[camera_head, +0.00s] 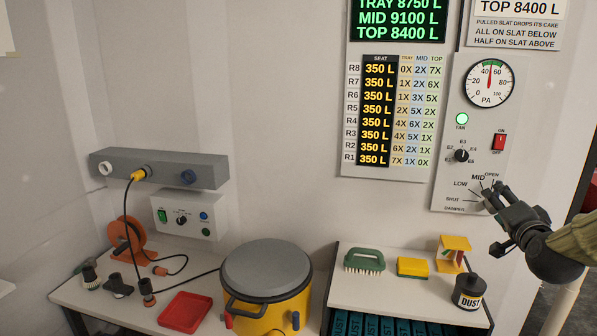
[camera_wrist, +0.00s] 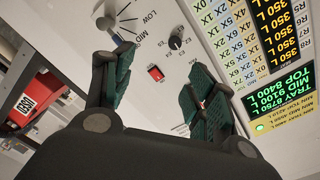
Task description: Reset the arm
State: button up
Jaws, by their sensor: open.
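My gripper (camera_head: 493,196) is at the right in the head view, in front of the lower part of the grey control panel (camera_head: 450,150), by the damper scale marked SHUT, LOW, MID and OPEN. In the wrist view my gripper (camera_wrist: 158,68) has its two green-padded fingers spread apart with nothing between them. A damper lever with a bluish knob (camera_wrist: 104,23) shows just past the left finger's tip. I cannot tell whether the finger touches it. My gripper covers part of the scale in the head view.
The panel carries a gauge (camera_head: 488,82), a red switch (camera_head: 499,142) and a black selector knob (camera_head: 461,155). Below, a shelf (camera_head: 350,293) holds a green brush (camera_head: 364,261), a sponge (camera_head: 412,267) and a dark DUST jar (camera_head: 468,291). A yellow drum (camera_head: 262,313) stands left.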

jog(key=s+a+f+n+g+y, duration=0.1)
jog(key=s+a+f+n+g, duration=0.25)
jog(key=f, duration=0.95)
jog(key=s+a+f+n+g+y, duration=0.15)
jog(key=s+a+f, duration=0.35)
jog(key=f, duration=0.7)
jog(key=s+a+f+n+g+y, duration=0.1)
jog(key=s+a+f+n+g, duration=0.15)
jog(key=a+f, duration=0.7)
jog(key=s+a+f+n+g, duration=0.2)
jog(key=s+a+f+g, duration=0.1)
jog(key=s+f, duration=0.9)
jog(key=s+a+f+n+g, duration=0.3)
jog(key=s+f+g, duration=0.3)
jog(key=s+f, duration=0.6)
jog(key=s+a, duration=0.1)
jog(key=s, duration=0.5)
jog(key=shift+s+f, duration=0.4)
jog(key=shift+g+y, duration=0.25)
